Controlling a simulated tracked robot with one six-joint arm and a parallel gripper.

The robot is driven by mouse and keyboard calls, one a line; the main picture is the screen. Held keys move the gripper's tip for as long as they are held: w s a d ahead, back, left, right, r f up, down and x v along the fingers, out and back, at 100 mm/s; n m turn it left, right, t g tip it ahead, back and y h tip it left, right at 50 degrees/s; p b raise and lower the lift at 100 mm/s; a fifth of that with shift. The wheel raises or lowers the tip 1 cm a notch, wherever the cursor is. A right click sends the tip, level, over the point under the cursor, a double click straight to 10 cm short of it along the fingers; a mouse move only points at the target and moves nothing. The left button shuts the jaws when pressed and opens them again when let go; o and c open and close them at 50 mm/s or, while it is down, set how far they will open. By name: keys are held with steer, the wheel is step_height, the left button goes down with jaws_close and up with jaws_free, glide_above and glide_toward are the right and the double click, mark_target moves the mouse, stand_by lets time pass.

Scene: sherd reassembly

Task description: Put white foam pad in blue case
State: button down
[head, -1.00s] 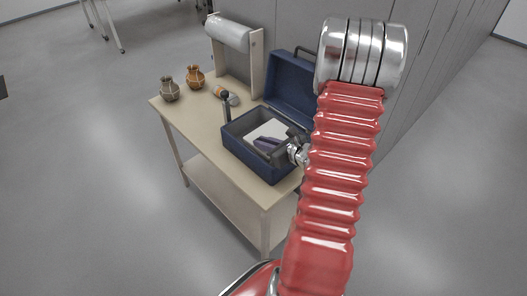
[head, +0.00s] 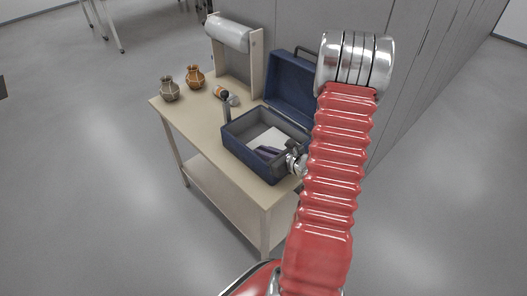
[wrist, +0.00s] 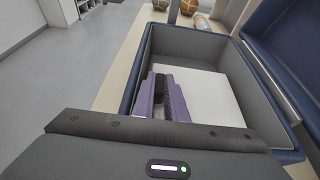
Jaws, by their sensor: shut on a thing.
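The blue case (head: 242,152) stands open on the table, with a grey lining that also shows in the wrist view (wrist: 188,46). The white foam pad (head: 268,138) is inside the case walls; in the wrist view the pad (wrist: 212,92) spreads from my fingers to the right. My gripper (head: 266,152) reaches into the case from its right side. Its purple fingers are shut on the pad, and in the wrist view the gripper (wrist: 161,84) hides the pad's near left part. Whether the pad touches the case floor cannot be told.
The raised lid (head: 289,85) stands behind the case. Two brown jars (head: 195,77) (head: 169,89), a small orange and grey item (head: 226,96) and a white roll on a stand (head: 228,33) are further along the table (head: 195,125). A short post stands close by the case's left corner.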

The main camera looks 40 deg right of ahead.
steer(key=shift+f, duration=0.65)
steer(key=c, duration=2)
jaws_free()
steer(key=shift+s+a+f, duration=0.1)
steer(key=shift+s, duration=0.05)
steer(key=shift+c, duration=0.2)
steer(key=shift+r, duration=0.5)
steer(key=v, duration=1.2)
steer(key=shift+r, duration=0.25)
